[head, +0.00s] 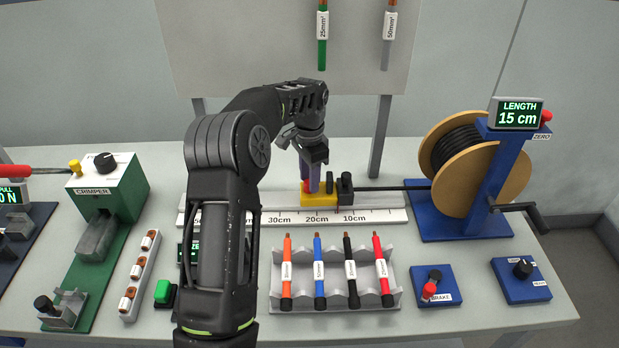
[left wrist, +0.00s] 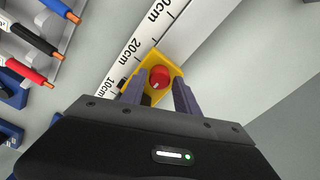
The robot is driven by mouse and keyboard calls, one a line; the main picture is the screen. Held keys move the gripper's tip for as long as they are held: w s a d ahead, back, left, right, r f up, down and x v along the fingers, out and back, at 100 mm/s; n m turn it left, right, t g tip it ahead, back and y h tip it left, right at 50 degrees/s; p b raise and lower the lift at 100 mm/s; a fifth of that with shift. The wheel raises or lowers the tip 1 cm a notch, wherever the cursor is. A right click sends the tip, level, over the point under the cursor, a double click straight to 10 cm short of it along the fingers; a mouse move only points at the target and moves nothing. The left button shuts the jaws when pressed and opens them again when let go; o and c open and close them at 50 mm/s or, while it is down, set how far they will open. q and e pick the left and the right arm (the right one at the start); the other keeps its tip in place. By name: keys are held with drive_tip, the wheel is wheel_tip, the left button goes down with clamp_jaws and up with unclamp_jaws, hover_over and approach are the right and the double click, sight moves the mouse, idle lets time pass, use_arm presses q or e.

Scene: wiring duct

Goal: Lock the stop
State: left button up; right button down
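The stop is a yellow block (head: 318,200) on the white length scale (head: 270,217), near the 20cm mark. In the left wrist view the yellow block (left wrist: 173,68) carries a round red knob (left wrist: 159,77) with a small pale mark. My left gripper (head: 314,182) points down at the stop from above. In the left wrist view its two purple fingers (left wrist: 160,90) are apart, one on either side of the knob's near side; I cannot tell whether they touch it. The gripper hides the knob in the head view. My right gripper is not in view.
A black cable (head: 390,188) runs from the reel (head: 455,165) to a black clamp (head: 345,190) right of the stop. The length display (head: 518,115) reads 15 cm. A rack (head: 335,300) with several coloured wires stands in front. A green crimper (head: 110,190) is at left.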

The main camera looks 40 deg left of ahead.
use_arm(q)
drive_tip(key=shift+r+b, duration=0.6)
drive_tip(key=shift+r, duration=3.3)
